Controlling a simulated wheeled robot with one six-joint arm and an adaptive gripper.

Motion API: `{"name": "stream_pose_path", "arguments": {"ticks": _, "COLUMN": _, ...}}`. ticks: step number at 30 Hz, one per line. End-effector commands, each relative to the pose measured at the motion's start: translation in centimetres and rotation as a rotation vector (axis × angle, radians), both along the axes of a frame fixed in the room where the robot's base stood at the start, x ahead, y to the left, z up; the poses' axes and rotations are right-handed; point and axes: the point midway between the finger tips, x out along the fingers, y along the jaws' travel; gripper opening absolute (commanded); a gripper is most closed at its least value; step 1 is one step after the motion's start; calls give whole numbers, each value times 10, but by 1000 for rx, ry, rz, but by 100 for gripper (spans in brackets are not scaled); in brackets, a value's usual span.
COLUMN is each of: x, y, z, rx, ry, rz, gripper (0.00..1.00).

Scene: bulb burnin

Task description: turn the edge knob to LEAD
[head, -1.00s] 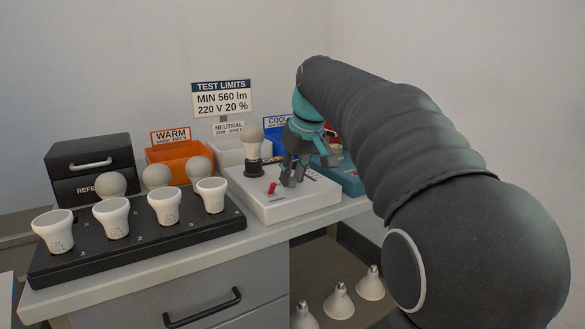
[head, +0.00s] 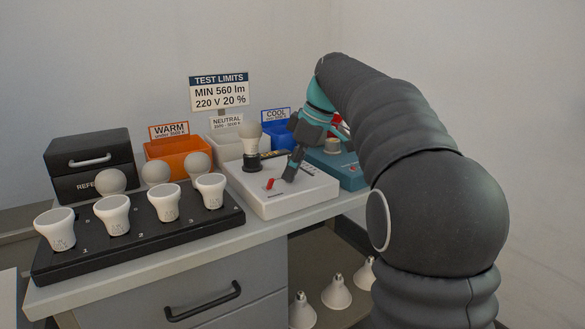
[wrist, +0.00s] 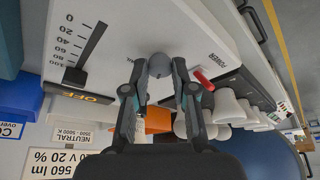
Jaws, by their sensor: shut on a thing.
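The edge knob (wrist: 160,64) is a small dark grey round knob on the white tester (head: 298,201). In the wrist view my gripper (wrist: 161,75) has its two fingertips closed on either side of it. In the head view my gripper (head: 289,177) reaches down to the tester's top and hides the knob. The knob's LEAD marking and pointer direction cannot be read in either view. A red power switch (head: 270,184) stands close to the left of my fingertips, and also shows in the wrist view (wrist: 203,80).
A bulb (head: 250,129) stands upright in the tester's socket, behind and left of my gripper. A black tray (head: 150,248) with several bulbs lies left. A teal device (head: 347,171) is right.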

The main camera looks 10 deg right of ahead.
Motion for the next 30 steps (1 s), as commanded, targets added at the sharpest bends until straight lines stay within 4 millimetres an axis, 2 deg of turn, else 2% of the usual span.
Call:
{"name": "stream_pose_path", "arguments": {"ticks": 18, "x": 0, "y": 0, "z": 0, "rx": -1, "ry": 1, "rz": 41, "gripper": 0}}
{"name": "stream_pose_path", "arguments": {"ticks": 19, "x": 0, "y": 0, "z": 0, "rx": -1, "ry": 1, "rz": 41, "gripper": 34}}
{"name": "stream_pose_path", "arguments": {"ticks": 21, "x": 0, "y": 0, "z": 0, "rx": -1, "ry": 1, "rz": 41, "gripper": 51}}
{"name": "stream_pose_path", "arguments": {"ticks": 30, "x": 0, "y": 0, "z": 0, "rx": -1, "ry": 0, "rz": 40, "gripper": 51}}
